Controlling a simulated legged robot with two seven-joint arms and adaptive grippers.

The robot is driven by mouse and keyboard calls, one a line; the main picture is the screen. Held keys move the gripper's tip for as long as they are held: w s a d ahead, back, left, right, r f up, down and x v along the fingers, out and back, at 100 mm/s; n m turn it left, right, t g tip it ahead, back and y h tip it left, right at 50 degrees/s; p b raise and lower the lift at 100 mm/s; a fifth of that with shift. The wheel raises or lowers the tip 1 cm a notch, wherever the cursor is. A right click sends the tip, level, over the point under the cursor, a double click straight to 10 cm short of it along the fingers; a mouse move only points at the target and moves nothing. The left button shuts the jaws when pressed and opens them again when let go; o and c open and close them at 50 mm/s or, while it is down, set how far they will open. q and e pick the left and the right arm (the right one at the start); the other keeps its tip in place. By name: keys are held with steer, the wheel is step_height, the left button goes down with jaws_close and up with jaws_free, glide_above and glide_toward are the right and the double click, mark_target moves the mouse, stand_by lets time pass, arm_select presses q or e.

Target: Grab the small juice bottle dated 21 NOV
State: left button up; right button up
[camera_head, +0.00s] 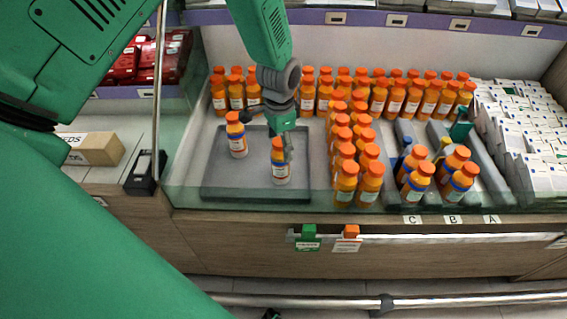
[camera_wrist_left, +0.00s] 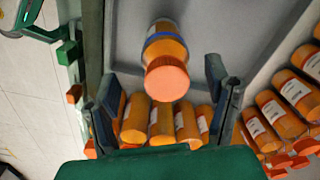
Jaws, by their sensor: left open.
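Two small orange juice bottles with orange caps and white-and-blue labels stand on a grey tray (camera_head: 222,178). One bottle (camera_head: 236,137) is at the back left, the other (camera_head: 281,168) nearer the front. The dates are too small to read. My left gripper (camera_head: 276,138) is open and empty, just above and beside the front bottle. In the left wrist view a bottle with a blue band (camera_wrist_left: 166,62) shows between the two spread fingers of the left gripper (camera_wrist_left: 163,84), with no clear contact. My right gripper is not in view.
Rows of orange bottles (camera_head: 368,181) stand right of the tray and along the back. Grey lanes marked A, B and C hold more bottles (camera_head: 416,182). White cartons (camera_head: 520,135) fill the right. A clear front panel edges the shelf; green and orange tags (camera_head: 309,237) hang below.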

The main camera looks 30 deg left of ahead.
mark_target(280, 156)
arm_select(q)
steer(key=f, duration=0.3)
steer(key=a+f, duration=0.1)
steer(key=f, duration=0.1)
steer(key=shift+w+f+b, duration=0.15)
steer(key=shift+w+b, duration=0.15)
steer(key=shift+b, duration=0.05)
steer(key=shift+d+f, duration=0.15)
steer(key=shift+f, duration=0.05)
steer(key=shift+d+r, duration=0.1)
steer(key=shift+d, duration=0.15)
steer(key=shift+c, duration=0.9)
steer(key=c, duration=1.3)
steer(key=shift+a, duration=0.15)
steer(key=shift+c, duration=0.2)
